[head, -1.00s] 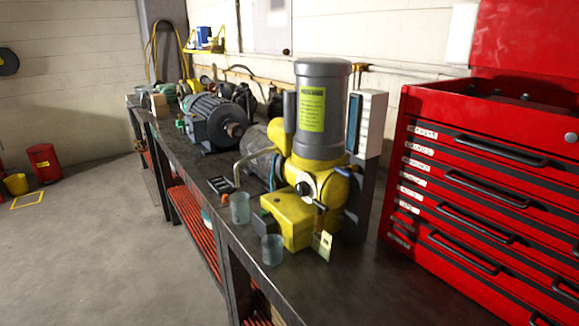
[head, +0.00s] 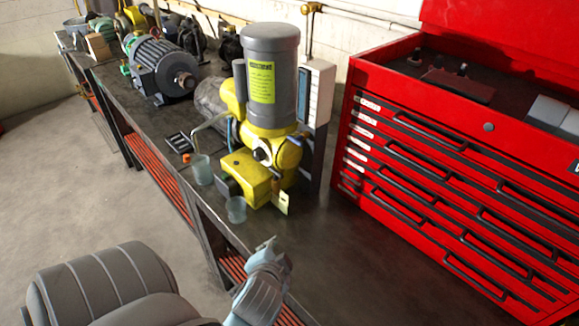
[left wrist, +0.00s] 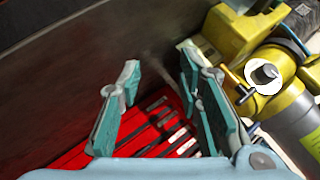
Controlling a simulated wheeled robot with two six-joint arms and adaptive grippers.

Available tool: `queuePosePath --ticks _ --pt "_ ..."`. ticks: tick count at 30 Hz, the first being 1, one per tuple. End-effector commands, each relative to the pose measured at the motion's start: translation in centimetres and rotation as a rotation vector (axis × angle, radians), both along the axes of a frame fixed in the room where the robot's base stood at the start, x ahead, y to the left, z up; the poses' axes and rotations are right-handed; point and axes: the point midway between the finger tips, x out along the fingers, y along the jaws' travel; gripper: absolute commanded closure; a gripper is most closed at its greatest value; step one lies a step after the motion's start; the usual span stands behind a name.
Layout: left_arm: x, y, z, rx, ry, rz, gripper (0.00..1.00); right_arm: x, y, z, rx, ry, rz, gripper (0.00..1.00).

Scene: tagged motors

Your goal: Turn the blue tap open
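The blue tap (head: 299,136) is a small blue lever on the right side of the yellow pump body (head: 262,160), below the grey cylinder (head: 270,65). A second tap with a brownish handle (head: 275,182) and a hanging yellow tag sits lower on the pump's front. My left gripper (head: 272,252) is at the bench's front edge, below and apart from the pump. In the left wrist view its teal fingers (left wrist: 160,65) are spread with nothing between them, left of the yellow pump (left wrist: 232,35). My right gripper is out of view.
Two clear cups (head: 236,209) stand by the pump's front left. A red tool chest (head: 445,190) stands on the right. A grey motor (head: 160,70) is farther back on the bench. The dark bench top (head: 340,240) is clear in front of the chest.

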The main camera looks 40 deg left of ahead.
Motion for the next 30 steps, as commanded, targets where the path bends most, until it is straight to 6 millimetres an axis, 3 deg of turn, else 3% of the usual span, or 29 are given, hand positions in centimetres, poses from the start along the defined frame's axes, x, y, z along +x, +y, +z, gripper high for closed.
queuePosePath --ticks 3,6,10,14,24,30 --pt "4.8 2.6 5.1 0.365 -0.114 -0.074 0.68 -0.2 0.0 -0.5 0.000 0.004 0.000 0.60" --pt "7.5 3.5 9.6 0.652 -0.151 -0.126 0.68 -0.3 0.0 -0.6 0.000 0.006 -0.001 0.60" --pt "9.6 3.8 13.0 0.886 -0.154 -0.167 0.68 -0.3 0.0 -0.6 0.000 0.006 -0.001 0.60" --pt "11.3 5.0 13.5 0.927 -0.150 -0.173 0.68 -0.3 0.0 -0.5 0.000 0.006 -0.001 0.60" --pt "18.2 11.0 13.1 0.922 -0.149 -0.170 0.68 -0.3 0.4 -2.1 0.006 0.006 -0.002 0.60" --pt "19.9 12.0 13.6 0.923 -0.153 -0.169 0.68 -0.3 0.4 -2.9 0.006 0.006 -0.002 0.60"
